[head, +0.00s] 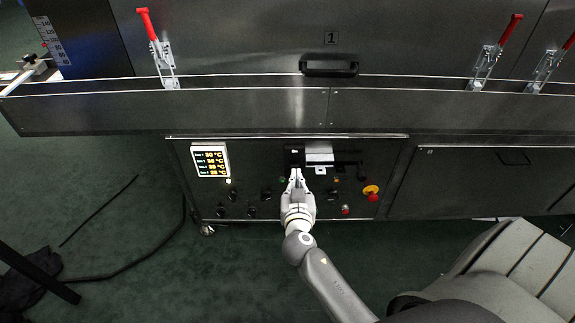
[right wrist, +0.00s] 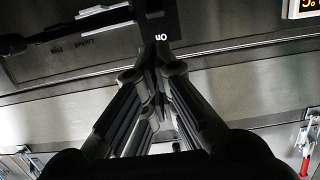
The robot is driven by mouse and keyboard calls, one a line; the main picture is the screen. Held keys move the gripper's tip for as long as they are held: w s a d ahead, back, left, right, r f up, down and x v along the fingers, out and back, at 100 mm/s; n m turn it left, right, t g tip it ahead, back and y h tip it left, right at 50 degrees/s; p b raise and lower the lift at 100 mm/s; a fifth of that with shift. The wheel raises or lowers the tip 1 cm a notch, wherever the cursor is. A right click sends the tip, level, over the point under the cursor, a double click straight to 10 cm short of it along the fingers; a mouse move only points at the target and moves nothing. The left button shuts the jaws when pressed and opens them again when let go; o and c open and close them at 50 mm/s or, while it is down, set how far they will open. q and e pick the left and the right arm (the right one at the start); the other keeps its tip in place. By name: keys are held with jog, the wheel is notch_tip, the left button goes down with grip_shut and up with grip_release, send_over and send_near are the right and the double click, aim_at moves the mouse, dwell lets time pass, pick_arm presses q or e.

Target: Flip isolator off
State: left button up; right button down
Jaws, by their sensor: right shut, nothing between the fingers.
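The isolator is on the dark control panel. Its black block (head: 293,156) sits just above my right gripper in the head view. A light metal piece (head: 319,153) and a dark horizontal bar (head: 350,158) extend to its right. In the right wrist view the black block (right wrist: 161,22) carries an "ON" label that appears upside down. My right gripper (head: 296,173) is shut and empty, with its fingertips at or just below the block; it also shows in the right wrist view (right wrist: 152,72). I cannot tell whether they touch. My left gripper is not in view.
The panel has a lit temperature display (head: 210,160) at left, several dark knobs and a red emergency button (head: 371,192) at right. A ledge (head: 240,108) juts out above, with red-handled clamps (head: 162,60) and a black door handle (head: 329,67). The green floor in front is mostly clear.

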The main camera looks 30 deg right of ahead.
dwell(0.3)
send_near(295, 153)
jog(key=x, duration=0.5)
jog(key=shift+w+b, duration=0.1)
jog(key=shift+b, duration=0.2)
jog(key=shift+w+d+f, duration=0.1)
jog(key=shift+w+d, duration=0.2)
jog(key=shift+w, duration=0.05)
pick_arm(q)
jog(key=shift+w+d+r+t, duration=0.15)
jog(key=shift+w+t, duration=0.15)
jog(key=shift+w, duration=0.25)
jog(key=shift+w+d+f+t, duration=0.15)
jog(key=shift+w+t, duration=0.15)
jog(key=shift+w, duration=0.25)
